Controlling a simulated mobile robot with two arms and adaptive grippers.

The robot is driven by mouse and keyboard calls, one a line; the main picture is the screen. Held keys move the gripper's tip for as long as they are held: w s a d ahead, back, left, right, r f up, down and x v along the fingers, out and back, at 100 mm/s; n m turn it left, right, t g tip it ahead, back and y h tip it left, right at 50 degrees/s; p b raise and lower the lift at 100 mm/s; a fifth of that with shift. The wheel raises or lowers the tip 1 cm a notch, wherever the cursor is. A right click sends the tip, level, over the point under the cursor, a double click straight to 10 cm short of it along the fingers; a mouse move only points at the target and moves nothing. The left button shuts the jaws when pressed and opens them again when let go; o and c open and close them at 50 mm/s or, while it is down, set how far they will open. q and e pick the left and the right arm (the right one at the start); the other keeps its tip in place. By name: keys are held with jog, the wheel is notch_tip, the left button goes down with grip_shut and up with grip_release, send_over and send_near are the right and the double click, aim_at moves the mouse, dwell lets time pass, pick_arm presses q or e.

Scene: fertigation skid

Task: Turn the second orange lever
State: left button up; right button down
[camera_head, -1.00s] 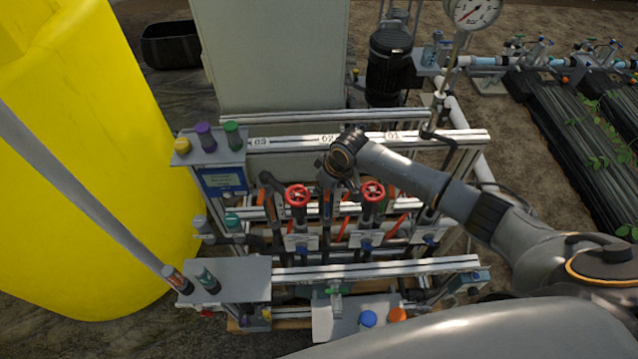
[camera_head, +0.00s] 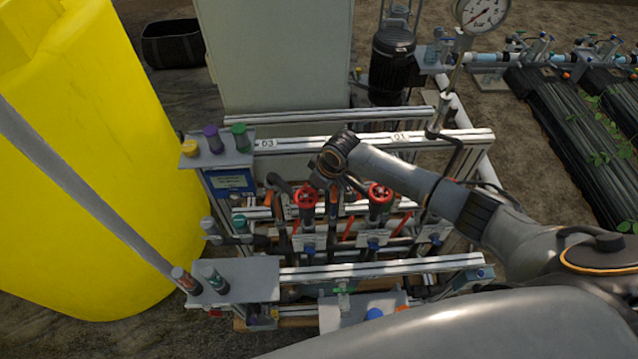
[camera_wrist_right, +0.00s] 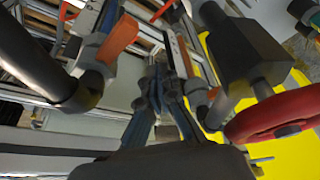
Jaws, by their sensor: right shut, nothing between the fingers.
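In the head view one orange lever (camera_head: 334,197) stands upright between the two red handwheels. Another orange lever (camera_head: 268,200) stands left of the left handwheel (camera_head: 306,197). My right gripper (camera_head: 321,180) is just above and between them, close to the left handwheel, and partly hides the pipes. In the right wrist view my right gripper (camera_wrist_right: 162,85) is shut and empty. An orange handle (camera_wrist_right: 118,38) is left of its fingers, and a narrow orange piece (camera_wrist_right: 185,55) is close on their right. Contact cannot be told. My left gripper is out of view.
The right red handwheel (camera_head: 380,195) stands below my right forearm. An aluminium rail (camera_head: 445,138) crosses behind the valves, and another rail (camera_head: 400,268) crosses in front. A yellow tank (camera_head: 90,180) is at the left. A red handwheel (camera_wrist_right: 275,118) is close right in the wrist view.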

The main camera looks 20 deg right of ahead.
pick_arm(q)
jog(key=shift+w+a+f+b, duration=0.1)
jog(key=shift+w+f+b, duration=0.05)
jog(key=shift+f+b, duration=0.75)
pick_arm(e)
jog(key=w+d+v, duration=0.1)
jog(key=v, duration=0.8)
jog(key=shift+r, duration=0.5)
jog(key=shift+w+a+f, duration=0.1)
jog(key=shift+w, duration=0.1)
